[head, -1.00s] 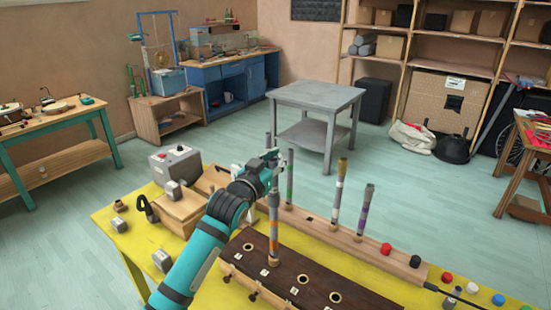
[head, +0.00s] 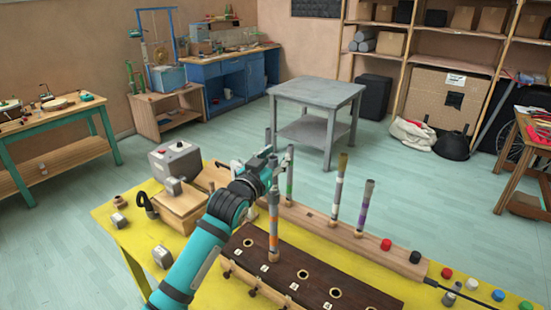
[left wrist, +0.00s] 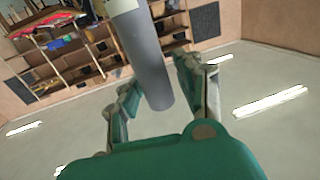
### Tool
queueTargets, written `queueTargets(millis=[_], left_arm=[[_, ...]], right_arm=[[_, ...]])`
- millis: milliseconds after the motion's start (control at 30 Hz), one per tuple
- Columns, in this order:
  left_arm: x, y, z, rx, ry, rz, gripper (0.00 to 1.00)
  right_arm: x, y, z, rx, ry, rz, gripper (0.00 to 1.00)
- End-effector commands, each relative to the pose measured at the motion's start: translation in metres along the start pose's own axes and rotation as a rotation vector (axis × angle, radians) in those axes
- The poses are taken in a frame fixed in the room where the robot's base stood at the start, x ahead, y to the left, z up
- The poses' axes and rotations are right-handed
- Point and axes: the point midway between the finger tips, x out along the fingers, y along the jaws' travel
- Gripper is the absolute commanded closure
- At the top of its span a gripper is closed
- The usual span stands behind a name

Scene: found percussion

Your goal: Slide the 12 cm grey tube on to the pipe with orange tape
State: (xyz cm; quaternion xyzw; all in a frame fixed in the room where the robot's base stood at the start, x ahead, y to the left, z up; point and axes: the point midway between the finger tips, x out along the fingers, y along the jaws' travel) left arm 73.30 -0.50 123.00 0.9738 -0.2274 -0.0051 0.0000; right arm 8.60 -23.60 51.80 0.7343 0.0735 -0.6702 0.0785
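The pipe with orange tape (head: 273,222) stands upright in the dark wooden block near the middle of the head view. My left gripper (head: 272,160) is at the upper end of this pipe. In the left wrist view a plain grey tube (left wrist: 147,55) passes between the fingers of my left gripper (left wrist: 158,88), with a paler section at the picture's top edge. Gaps show between the tube and the fingers, so the gripper looks open around it. How far the tube sits over the pipe is hidden by the hand. My right gripper is out of view.
The dark block (head: 318,272) has several numbered holes. Behind it a wooden beam (head: 385,255) carries upright pipes with green (head: 290,180), white (head: 338,190) and purple (head: 364,208) bands. A grey box (head: 175,160) stands left. Coloured caps lie at the right of the yellow table (head: 135,235).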

Motion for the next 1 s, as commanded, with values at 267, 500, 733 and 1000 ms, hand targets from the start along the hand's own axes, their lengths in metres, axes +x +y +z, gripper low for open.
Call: queueTargets(millis=[267, 500, 733, 1000], left_arm=[[-0.004, 0.0, 0.0, 0.0, 0.001, 0.0, 0.65], [-0.044, -0.001, 0.0, 0.001, 0.002, -0.001, 0.65], [-0.092, 0.0, 0.001, 0.001, 0.0, 0.0, 0.65], [-0.119, 0.0, 0.0, 0.0, 0.001, 0.0, 0.65]], right_arm=[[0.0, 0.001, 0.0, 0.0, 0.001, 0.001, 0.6], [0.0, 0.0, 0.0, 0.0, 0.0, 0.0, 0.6], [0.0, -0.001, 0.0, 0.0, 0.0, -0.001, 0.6], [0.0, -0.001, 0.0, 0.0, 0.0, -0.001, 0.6]])
